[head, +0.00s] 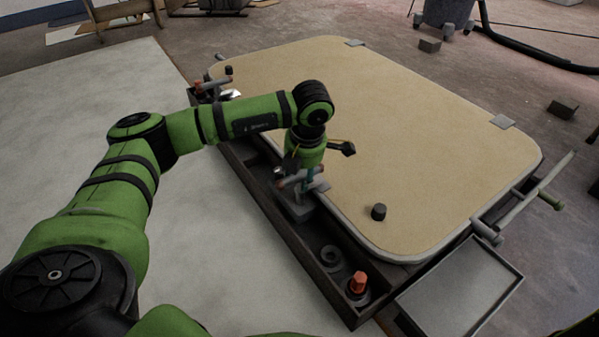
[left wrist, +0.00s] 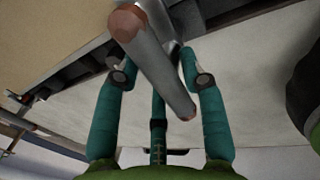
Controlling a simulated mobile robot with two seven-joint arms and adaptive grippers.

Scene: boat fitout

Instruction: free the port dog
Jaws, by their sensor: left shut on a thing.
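A large beige hatch panel (head: 400,130) with rounded corners lies flat. My left gripper (head: 300,183) is at the dog handle (head: 290,180) on the panel's near-left edge. In the left wrist view, my teal fingers (left wrist: 163,73) are on both sides of this grey bar with copper-coloured ends (left wrist: 158,65), shut on it; the exact contact is partly hidden. Another dog handle (head: 213,84) is at the far-left corner, and a further one (head: 545,188) with a green grip is on the right edge. My right gripper is not in view.
A dark trough (head: 285,233) runs along the panel's left side, with a dark ring (head: 331,257) and an orange knob (head: 357,282) at its near end. A shallow grey tray (head: 460,290) is at the lower right.

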